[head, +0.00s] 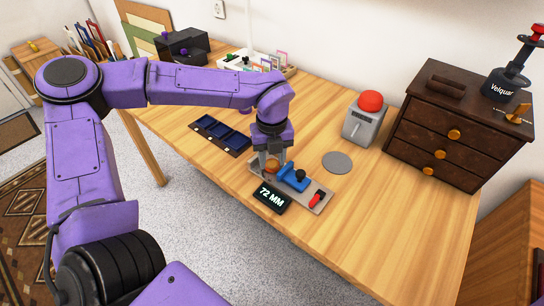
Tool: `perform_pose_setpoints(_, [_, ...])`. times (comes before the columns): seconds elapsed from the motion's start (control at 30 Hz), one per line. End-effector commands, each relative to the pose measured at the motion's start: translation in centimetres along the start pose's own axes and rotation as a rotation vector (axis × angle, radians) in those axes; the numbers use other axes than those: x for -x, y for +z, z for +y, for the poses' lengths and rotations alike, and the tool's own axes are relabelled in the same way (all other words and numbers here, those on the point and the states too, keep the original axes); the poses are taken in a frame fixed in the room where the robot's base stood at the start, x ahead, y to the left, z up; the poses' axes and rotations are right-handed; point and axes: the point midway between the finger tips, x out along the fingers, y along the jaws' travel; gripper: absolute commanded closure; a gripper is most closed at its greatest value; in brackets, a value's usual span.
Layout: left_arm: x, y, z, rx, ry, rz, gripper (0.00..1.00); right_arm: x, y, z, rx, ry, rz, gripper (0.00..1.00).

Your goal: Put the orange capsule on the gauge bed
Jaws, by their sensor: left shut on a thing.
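My left gripper (271,170) points down over the left end of the gauge and is shut on the orange capsule (271,166). The capsule is small and partly hidden by the fingers. The gauge bed (310,203) is a grey plate with a blue sliding jaw (293,177), a black knob and a red lever (317,198). A black display reading 72 MM (271,197) sits at its front edge. I cannot tell whether the capsule touches the bed. My right gripper is not in view.
A dark blue compartment tray (221,136) lies left of the gauge. A grey disc (337,162), a grey box with a red dome button (363,119) and a brown drawer chest (449,128) stand to the right. The table's front right is clear.

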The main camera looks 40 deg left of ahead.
Motion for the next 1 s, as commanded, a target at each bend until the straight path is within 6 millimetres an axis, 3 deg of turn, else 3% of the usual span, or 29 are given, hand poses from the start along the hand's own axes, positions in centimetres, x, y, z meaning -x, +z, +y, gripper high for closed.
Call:
perform_pose_setpoints(0.03, [-0.3, 0.0, 0.0, 0.000, 0.000, 0.000, 0.88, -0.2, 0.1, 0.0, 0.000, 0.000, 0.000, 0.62])
perform_pose_setpoints(0.07, [-0.2, 0.0, 0.0, 0.000, 0.000, 0.000, 0.49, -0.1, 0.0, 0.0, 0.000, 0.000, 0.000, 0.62])
perform_pose_setpoints(0.33, [-0.1, 0.0, 0.0, 0.000, 0.000, 0.000, 0.48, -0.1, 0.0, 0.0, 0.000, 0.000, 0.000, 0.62])
perform_pose_setpoints(0.47, [1.0, 0.0, 0.0, 0.001, -0.001, -0.001, 0.48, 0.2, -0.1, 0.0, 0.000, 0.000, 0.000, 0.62])
perform_pose_setpoints(0.8, [9.3, 0.1, 0.0, 0.001, -0.002, -0.003, 0.48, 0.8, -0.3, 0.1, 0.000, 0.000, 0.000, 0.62])
perform_pose_setpoints(1.0, [12.0, 0.0, 0.0, 0.001, 0.000, 0.000, 0.48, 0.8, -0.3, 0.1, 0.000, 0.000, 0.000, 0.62])
